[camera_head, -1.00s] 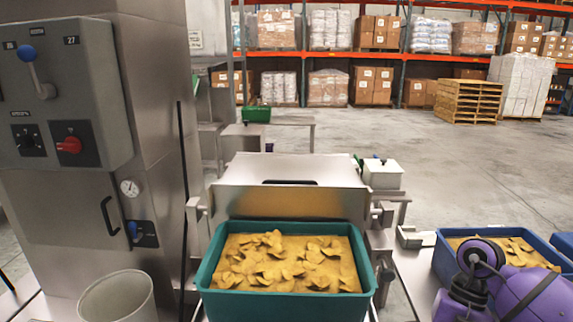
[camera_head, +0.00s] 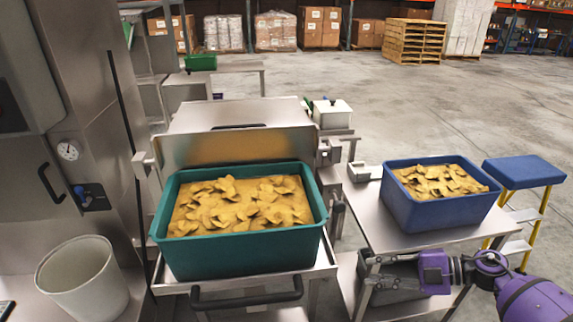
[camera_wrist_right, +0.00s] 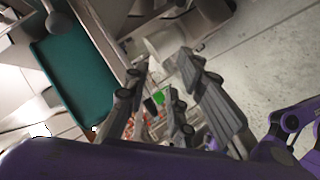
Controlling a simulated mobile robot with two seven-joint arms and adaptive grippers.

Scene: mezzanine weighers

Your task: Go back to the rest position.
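My right gripper (camera_head: 368,272) shows at the lower right of the head view, at the end of my purple arm. It is over the lower part of the steel side table, below and in front of the blue tub. Its grey fingers point left. In the right wrist view its fingers (camera_wrist_right: 165,75) are spread, with nothing between them. My left gripper and arm are in neither view now.
A teal tub (camera_head: 235,250) of chips stands on the steel weigher stand. A blue tub (camera_head: 430,212) of chips stands on the side table (camera_head: 375,225). A blue-topped step stool (camera_head: 524,172) is right. A white bin (camera_head: 85,285) is lower left. Open floor lies beyond.

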